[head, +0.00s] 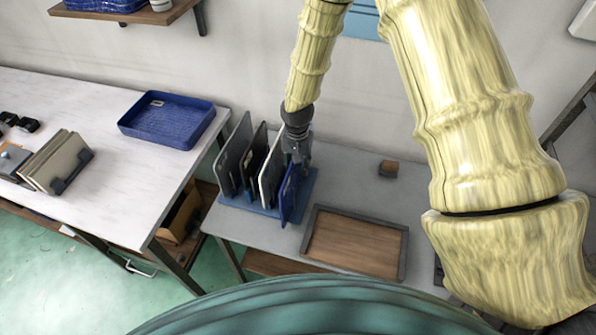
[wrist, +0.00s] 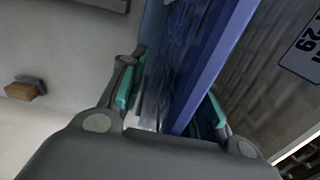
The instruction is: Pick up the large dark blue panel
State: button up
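The large dark blue panel (head: 289,194) stands upright at the right end of a row of panels in a blue rack (head: 250,207). My gripper (head: 299,161) is at its upper edge, pointing down. In the wrist view the panel (wrist: 207,75) passes between the two fingers of my gripper (wrist: 168,108). The fingers are spread, with teal pads on either side of the panel. A gap shows between the left pad and the panel; the right pad is close to it. Contact on the right cannot be told.
A white panel (head: 269,172) and darker panels stand left of the blue one. A wooden tray (head: 355,241) with a grey rim lies in front right. A small brown block (head: 388,168) sits behind it. A blue tray (head: 168,118) is on the left table.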

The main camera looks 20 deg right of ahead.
grip_shut()
jog(key=shift+r, duration=0.1)
